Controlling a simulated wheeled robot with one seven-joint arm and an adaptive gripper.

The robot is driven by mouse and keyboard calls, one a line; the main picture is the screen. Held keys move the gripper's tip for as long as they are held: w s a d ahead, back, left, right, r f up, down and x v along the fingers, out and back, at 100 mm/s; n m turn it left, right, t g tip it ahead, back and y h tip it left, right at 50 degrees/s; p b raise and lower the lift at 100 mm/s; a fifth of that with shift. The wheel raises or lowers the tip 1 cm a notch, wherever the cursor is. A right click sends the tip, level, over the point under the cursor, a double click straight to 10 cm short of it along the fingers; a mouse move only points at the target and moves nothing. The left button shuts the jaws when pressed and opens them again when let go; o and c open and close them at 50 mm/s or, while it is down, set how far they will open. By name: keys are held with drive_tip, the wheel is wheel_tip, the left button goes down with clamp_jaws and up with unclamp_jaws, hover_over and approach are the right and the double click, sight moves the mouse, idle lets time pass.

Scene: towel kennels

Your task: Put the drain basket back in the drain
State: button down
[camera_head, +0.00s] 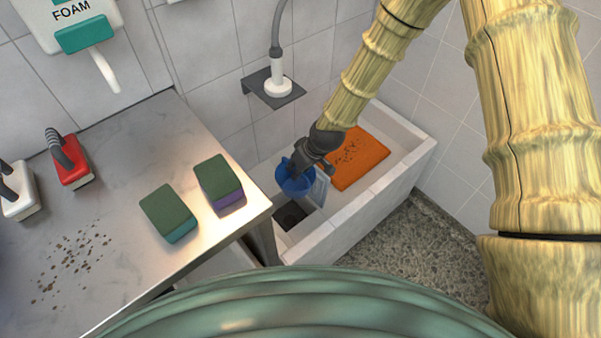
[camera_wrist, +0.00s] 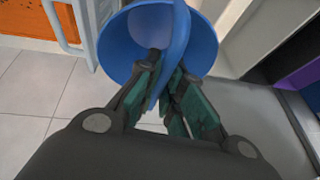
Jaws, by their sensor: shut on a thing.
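The blue drain basket (camera_head: 294,178) is a round bowl with an arched handle. In the wrist view the basket (camera_wrist: 120,42) fills the top middle. My gripper (camera_head: 304,162) is shut on the handle; its green-padded fingers (camera_wrist: 160,85) close around the blue strip. The drain (camera_head: 289,216) is a dark square opening in the near end of the pale trough (camera_head: 365,212). The basket appears above and slightly behind this opening in the head view. The inside of the drain is too dark to make out.
A pale slatted piece (camera_head: 320,187) stands beside the basket. An orange mat with dark specks (camera_head: 358,158) lies in the trough. The steel table (camera_head: 120,150) at left holds two green-topped sponges (camera_head: 219,182) and brushes (camera_head: 70,160). A wall shelf (camera_head: 272,90) holds a shower head.

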drive_tip(key=shift+w+a+f+b, duration=0.35)
drive_tip(key=shift+w+a, duration=0.1)
drive_tip(key=shift+w, duration=0.2)
drive_tip(key=shift+w+a+f+b, duration=0.3)
drive_tip(key=shift+w+a+b, duration=0.15)
drive_tip(key=shift+w, duration=0.2)
drive_tip(key=shift+w+a+f+b, duration=0.35)
drive_tip(key=shift+w+a, duration=0.15)
drive_tip(key=shift+w, duration=0.15)
wheel_tip(320, 180, down, 29)
drive_tip(key=b, duration=1.6)
drive_tip(key=shift+r, duration=0.2)
drive_tip(key=shift+s, duration=0.1)
drive_tip(key=c, duration=1.5)
unclamp_jaws()
drive_tip(key=o, duration=0.5)
